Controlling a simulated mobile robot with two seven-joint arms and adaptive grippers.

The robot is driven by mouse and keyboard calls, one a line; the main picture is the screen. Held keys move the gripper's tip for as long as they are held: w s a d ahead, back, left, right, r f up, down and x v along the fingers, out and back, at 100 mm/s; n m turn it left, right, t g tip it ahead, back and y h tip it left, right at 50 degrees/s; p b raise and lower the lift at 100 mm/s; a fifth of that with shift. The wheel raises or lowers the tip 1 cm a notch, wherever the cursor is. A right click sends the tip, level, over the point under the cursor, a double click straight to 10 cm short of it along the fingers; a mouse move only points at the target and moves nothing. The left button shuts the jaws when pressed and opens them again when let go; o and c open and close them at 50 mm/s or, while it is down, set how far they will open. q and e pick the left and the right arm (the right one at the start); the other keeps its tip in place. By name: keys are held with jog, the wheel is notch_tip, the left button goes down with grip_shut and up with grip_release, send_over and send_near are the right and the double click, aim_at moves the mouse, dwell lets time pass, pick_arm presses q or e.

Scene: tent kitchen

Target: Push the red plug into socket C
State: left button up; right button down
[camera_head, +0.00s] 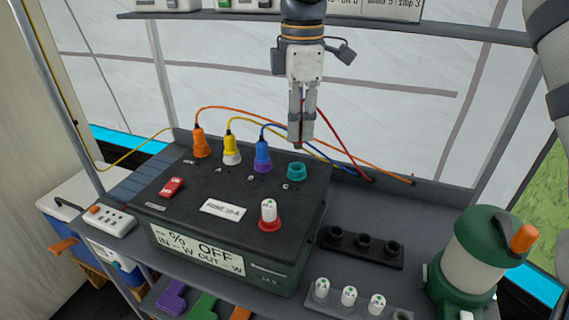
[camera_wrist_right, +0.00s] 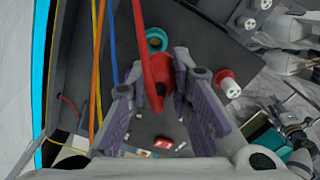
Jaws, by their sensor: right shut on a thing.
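My right gripper (camera_head: 301,138) points down from above and is shut on the red plug. In the head view its fingers mostly hide the plug. In the right wrist view the red plug (camera_wrist_right: 160,76) shows between the fingers with its red cable. Socket C (camera_head: 296,171) is a teal ring on top of the dark power box (camera_head: 215,185), at the right end of the socket row, and it is empty. The gripper is above socket C, with a visible gap. The teal ring also shows in the right wrist view (camera_wrist_right: 156,37). My left gripper is not in view.
Orange (camera_head: 201,144), yellow (camera_head: 232,150) and blue (camera_head: 263,155) plugs stand in the sockets left of C, with cables arching behind. A red-and-white knob (camera_head: 269,214) stands in front of C. A black holder (camera_head: 362,247) and a green lantern (camera_head: 478,260) are at right.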

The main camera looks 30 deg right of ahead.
jog(key=shift+w+d+r, duration=0.15)
jog(key=shift+w+r, duration=0.05)
jog(key=shift+w, duration=0.3)
jog(key=shift+f, duration=0.15)
notch_tip(320, 180, down, 3)
jog(key=shift+s+r, duration=0.1)
jog(key=shift+r, duration=0.05)
jog(key=shift+f, duration=0.55)
jog(key=shift+f, duration=1.55)
dwell(0.9)
jog(key=c, duration=1.4)
grip_release()
jog(key=shift+o, duration=0.2)
jog(key=shift+r, duration=0.15)
